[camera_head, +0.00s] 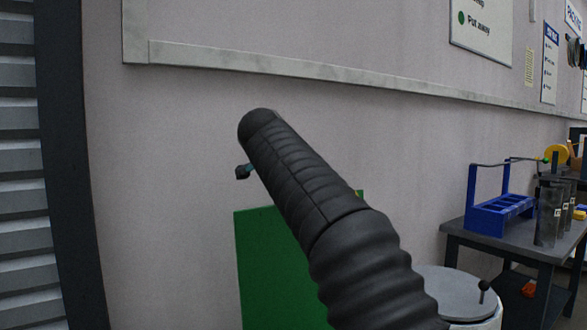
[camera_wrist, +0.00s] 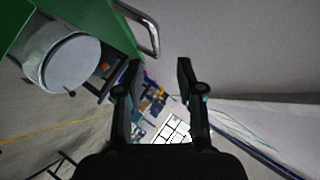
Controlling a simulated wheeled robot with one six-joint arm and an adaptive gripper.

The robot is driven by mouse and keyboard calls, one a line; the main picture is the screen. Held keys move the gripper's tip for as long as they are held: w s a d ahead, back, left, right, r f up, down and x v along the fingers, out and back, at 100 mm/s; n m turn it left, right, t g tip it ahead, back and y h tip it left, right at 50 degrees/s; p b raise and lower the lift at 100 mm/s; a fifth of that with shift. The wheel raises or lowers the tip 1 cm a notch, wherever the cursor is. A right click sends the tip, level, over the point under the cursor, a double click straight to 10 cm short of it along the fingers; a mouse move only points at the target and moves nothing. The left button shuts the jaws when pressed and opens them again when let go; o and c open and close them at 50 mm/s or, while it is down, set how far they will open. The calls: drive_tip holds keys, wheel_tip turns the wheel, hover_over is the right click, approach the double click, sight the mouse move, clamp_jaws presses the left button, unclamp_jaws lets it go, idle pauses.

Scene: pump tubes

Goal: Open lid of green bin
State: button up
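The green bin (camera_head: 262,270) shows in the head view as a flat green panel by the wall, partly hidden behind my black arm. I cannot tell whether this panel is its lid or its body. In the wrist view the green bin (camera_wrist: 110,22) fills the upper left, and a bare metal bar handle (camera_wrist: 150,38) sticks out from its edge. My gripper (camera_wrist: 159,68) is open and empty, its two fingers spread apart just below the handle in that picture, with no visible contact. In the head view my arm hides nearly all of the gripper.
A round white container with a grey knobbed lid (camera_head: 452,291) stands right of the green panel; it also shows in the wrist view (camera_wrist: 70,62). A dark table (camera_head: 462,232) with a blue rack (camera_head: 490,220) and tubes stands farther right. A plain wall (camera_head: 180,180) lies behind.

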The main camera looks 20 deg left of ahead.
drive_tip(key=shift+v, duration=1.45)
drive_tip(key=s+d+f+n+g, duration=0.1)
drive_tip(key=s+d+f+n, duration=0.2)
drive_tip(key=d, duration=0.6)
drive_tip(key=s+d+f+n+g+h, duration=0.1)
drive_tip(key=s+d+f+g, duration=0.2)
drive_tip(key=d, duration=0.7)
drive_tip(key=s+d+f+n, duration=0.25)
drive_tip(key=d+f, duration=0.25)
drive_tip(key=d, duration=0.4)
drive_tip(key=s+d+f+n+g, duration=0.1)
drive_tip(key=s+d+f, duration=0.5)
drive_tip(key=s+f, duration=0.6)
drive_tip(key=s+d+f+n+g, duration=0.2)
drive_tip(key=s+d+f+n, duration=0.2)
drive_tip(key=s+d+f, duration=0.3)
drive_tip(key=s+f, duration=0.5)
drive_tip(key=shift+s, duration=0.4)
drive_tip(key=shift+d, duration=0.15)
